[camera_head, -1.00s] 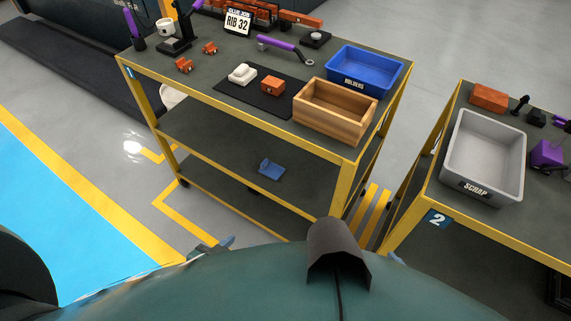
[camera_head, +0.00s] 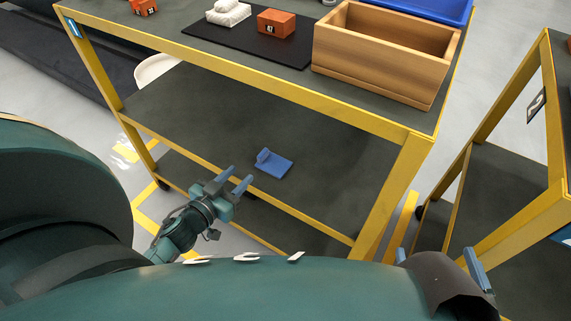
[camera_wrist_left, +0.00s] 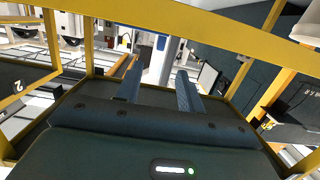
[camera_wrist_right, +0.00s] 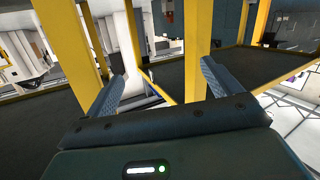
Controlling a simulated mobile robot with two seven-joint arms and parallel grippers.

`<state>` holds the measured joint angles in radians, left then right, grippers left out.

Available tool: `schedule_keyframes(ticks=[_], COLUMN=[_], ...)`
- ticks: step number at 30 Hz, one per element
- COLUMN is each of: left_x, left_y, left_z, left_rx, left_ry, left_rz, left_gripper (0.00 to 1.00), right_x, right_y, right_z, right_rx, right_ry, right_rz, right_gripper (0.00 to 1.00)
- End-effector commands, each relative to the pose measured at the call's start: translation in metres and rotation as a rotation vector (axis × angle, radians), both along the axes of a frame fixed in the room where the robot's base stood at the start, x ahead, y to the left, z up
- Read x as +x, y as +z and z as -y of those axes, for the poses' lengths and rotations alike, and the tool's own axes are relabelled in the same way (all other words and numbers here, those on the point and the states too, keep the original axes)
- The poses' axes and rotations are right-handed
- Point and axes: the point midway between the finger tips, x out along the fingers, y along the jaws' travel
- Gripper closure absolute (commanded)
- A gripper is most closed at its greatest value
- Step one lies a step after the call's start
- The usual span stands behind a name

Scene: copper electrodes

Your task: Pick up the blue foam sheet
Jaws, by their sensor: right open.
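The blue foam sheet (camera_head: 275,165) lies on the dark shelf (camera_head: 215,115) under the table top, close to the shelf's front yellow rail. It looks flat, with a small raised part at its left end. My left gripper (camera_head: 237,177) is in front of the rail, just left of and nearer than the sheet, not touching it. Its fingers are apart and empty, as the left wrist view (camera_wrist_left: 158,75) also shows. My right gripper (camera_head: 436,253) is partly hidden at the lower right, away from the sheet. The right wrist view (camera_wrist_right: 158,78) shows its fingers wide apart and empty.
A yellow frame rail (camera_head: 260,84) and table top run above the shelf. On top are a wooden box (camera_head: 375,75), an orange block (camera_head: 277,23), a white piece (camera_head: 228,13) and a blue bin (camera_head: 430,8). A second yellow-framed table (camera_head: 500,235) stands right. The shelf around the sheet is clear.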

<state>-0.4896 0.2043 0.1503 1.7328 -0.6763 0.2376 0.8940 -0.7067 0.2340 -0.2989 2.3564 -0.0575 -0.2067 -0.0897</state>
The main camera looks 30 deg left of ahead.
Motion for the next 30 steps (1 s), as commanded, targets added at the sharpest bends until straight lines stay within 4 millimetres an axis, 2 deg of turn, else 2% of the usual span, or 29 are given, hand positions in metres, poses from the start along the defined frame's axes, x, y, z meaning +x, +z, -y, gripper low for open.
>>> schedule_keyframes(ticks=[1, 5, 13, 22, 30], left_x=[0.001, 0.014, 0.064, 0.089, 0.126], left_y=[-0.006, -0.007, -0.014, -0.018, -0.023], left_z=[-0.002, -0.001, 0.003, 0.006, 0.009], left_rx=[0.001, -0.001, 0.000, 0.001, -0.001], left_ry=[-0.001, -0.005, -0.004, -0.003, -0.003], left_rz=[0.002, 0.007, 0.005, 0.004, 0.003], left_gripper=[0.62, 0.62, 0.62, 0.62, 0.62], right_x=[0.000, 0.000, 0.002, 0.002, 0.000], right_y=[-0.004, -0.003, -0.002, -0.002, -0.001], right_z=[-0.001, -0.002, -0.005, -0.007, -0.012], right_rx=[-0.002, -0.003, 0.003, 0.007, 0.016], right_ry=[0.003, 0.008, 0.022, 0.031, 0.058], right_rz=[0.008, 0.029, 0.107, 0.153, 0.240], right_gripper=[0.10, 0.10, 0.10, 0.10, 0.10])
